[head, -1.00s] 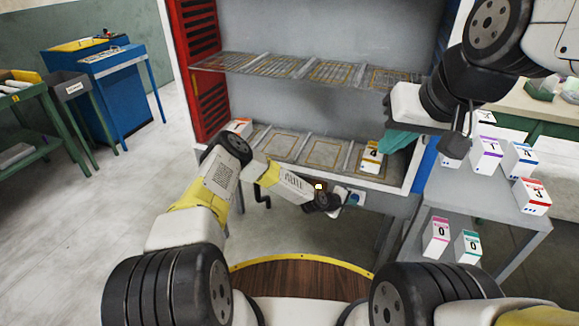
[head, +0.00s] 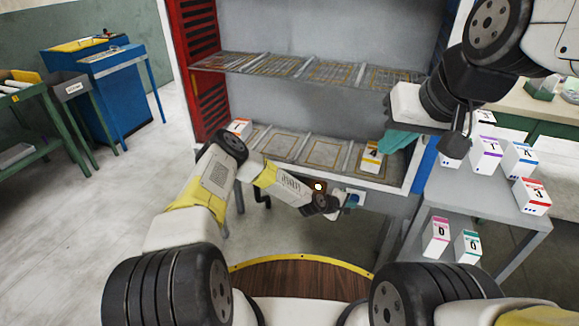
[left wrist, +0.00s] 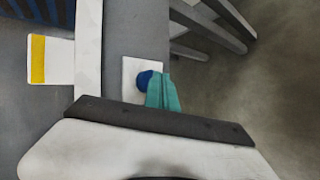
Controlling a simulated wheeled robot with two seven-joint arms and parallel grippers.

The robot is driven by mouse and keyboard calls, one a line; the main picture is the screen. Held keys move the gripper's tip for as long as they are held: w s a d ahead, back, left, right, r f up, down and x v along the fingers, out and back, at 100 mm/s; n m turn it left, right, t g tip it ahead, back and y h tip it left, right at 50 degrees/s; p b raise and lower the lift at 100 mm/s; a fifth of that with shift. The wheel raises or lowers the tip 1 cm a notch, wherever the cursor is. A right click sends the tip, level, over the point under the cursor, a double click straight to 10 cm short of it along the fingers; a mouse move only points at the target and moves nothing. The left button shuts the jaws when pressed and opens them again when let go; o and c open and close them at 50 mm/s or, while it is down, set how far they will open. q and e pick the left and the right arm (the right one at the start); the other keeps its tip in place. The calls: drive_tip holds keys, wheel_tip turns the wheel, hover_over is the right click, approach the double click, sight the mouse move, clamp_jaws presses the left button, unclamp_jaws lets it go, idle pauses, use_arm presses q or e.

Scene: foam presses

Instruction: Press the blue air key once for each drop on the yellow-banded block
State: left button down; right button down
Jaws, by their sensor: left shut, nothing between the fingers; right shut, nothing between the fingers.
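The yellow-banded block (head: 371,157) stands at the right end of the press's lower shelf, and its band shows in the left wrist view (left wrist: 38,59). Its drops are too small to count. The blue air key (left wrist: 146,80) is a round button on a white plate (head: 355,195) below the shelf's front edge. My left gripper (head: 349,204) is shut and empty at the key. Its teal fingertips (left wrist: 163,90) overlap the key's right side; I cannot tell whether they press it. My right gripper (head: 400,142) is shut and empty, above and right of the yellow-banded block.
A small bright lamp (head: 318,187) shows just above my left wrist. An orange-banded block (head: 239,128) is at the shelf's left end. A grey table (head: 480,195) at the right holds several banded blocks, with two more blocks lower down. Open floor (head: 95,215) lies left.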

use_arm(q)
drive_tip(key=shift+s+a, duration=0.2)
drive_tip(key=shift+s, duration=0.6)
drive_tip(key=shift+s+a, duration=0.2)
drive_tip(key=shift+s, duration=0.55)
drive_tip(key=shift+s+a, duration=0.2)
drive_tip(key=shift+s, duration=0.6)
